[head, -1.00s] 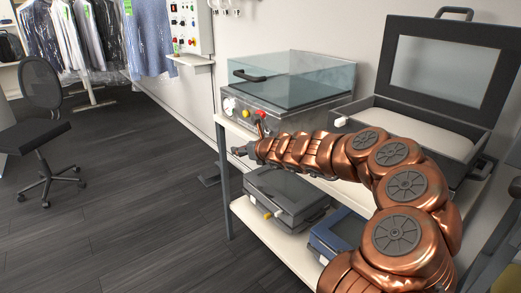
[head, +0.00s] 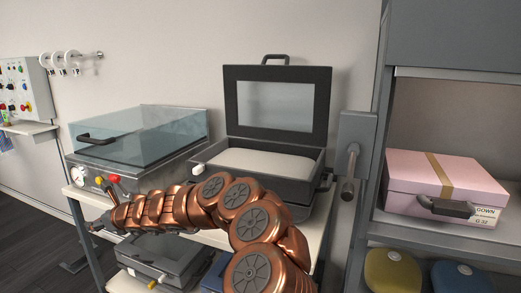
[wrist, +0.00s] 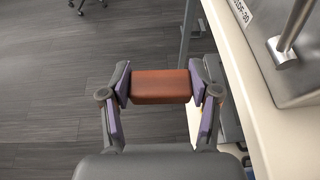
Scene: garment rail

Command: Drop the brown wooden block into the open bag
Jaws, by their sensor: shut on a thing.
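The brown wooden block (wrist: 161,87) is reddish brown and sits between the two purple-padded fingers of my gripper (wrist: 160,92) in the wrist view. The fingers are shut on its two ends and hold it above the dark floor. In the head view my gripper (head: 95,226) is at the end of my copper arm, at the left front of the shelf unit; the block is too small to make out there. I cannot make out an open bag in any view.
A glass-lidded machine (head: 140,138) and an open black case (head: 268,160) stand on the pale shelf unit (head: 92,207). A pink box (head: 420,180) sits in a grey cabinet at right, above yellow (head: 393,272) and blue (head: 455,277) rounded items. Open floor (wrist: 60,90) lies left.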

